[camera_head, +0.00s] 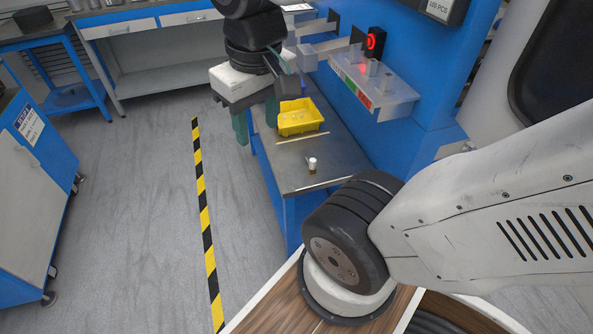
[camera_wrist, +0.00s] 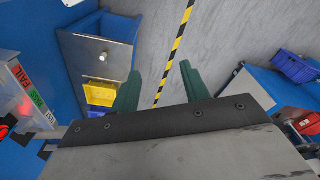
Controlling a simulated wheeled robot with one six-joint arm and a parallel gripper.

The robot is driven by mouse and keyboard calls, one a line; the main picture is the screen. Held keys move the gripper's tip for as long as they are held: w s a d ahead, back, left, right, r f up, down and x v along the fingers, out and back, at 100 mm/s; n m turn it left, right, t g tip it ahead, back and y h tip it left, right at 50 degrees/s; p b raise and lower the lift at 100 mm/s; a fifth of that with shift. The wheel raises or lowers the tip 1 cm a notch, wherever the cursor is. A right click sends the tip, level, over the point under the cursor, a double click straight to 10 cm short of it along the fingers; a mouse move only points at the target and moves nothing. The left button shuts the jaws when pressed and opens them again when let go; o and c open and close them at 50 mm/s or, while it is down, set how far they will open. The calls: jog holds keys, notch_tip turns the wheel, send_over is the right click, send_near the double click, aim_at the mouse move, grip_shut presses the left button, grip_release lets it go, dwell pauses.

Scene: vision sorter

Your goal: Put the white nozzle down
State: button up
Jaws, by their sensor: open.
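The white nozzle (camera_head: 312,164) stands upright on the grey bench top (camera_head: 298,183), near its front end, with a darker, brownish base. In the wrist view the nozzle (camera_wrist: 103,57) is small and shows on the bench at the upper left. My gripper (camera_head: 256,122) is open and empty, its green fingers pointing down beside the bench's left edge, left of the yellow bin. In the wrist view the two green fingers (camera_wrist: 158,88) are wide apart with only floor between them. The gripper is clear of the nozzle.
A yellow bin (camera_head: 299,120) sits on the bench behind the nozzle. A grey sensor shelf with coloured labels (camera_head: 375,90) and a red-lit device (camera_head: 375,43) is on the blue wall at right. A blue cabinet (camera_head: 33,190) stands left. Striped floor tape (camera_head: 204,215) crosses free floor.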

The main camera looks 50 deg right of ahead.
jog(key=w+d+f+m, duration=0.3)
jog(key=w+d+f, duration=0.2)
jog(key=w+d, duration=0.25)
jog(key=m+g, duration=0.1)
jog(key=m, duration=0.3)
send_near(313, 159)
jog(key=w+a+r, duration=0.2)
jog(key=a+r, duration=0.1)
jog(key=a, duration=0.1)
jog(key=shift+m, duration=0.8)
jog(key=d+f, duration=0.1)
jog(key=f, duration=0.1)
jog(key=s+d+f, duration=0.1)
jog(key=d+f, duration=0.1)
jog(key=f, duration=0.1)
jog(key=d+f, duration=0.1)
jog(key=f, duration=0.2)
jog(key=shift+s+d, duration=0.2)
jog(key=shift+s, duration=0.1)
jog(key=f, duration=0.5)
jog(key=shift+s+a+f, duration=0.1)
jog(key=shift+a+f, duration=0.1)
jog(key=shift+f, duration=0.2)
grip_shut()
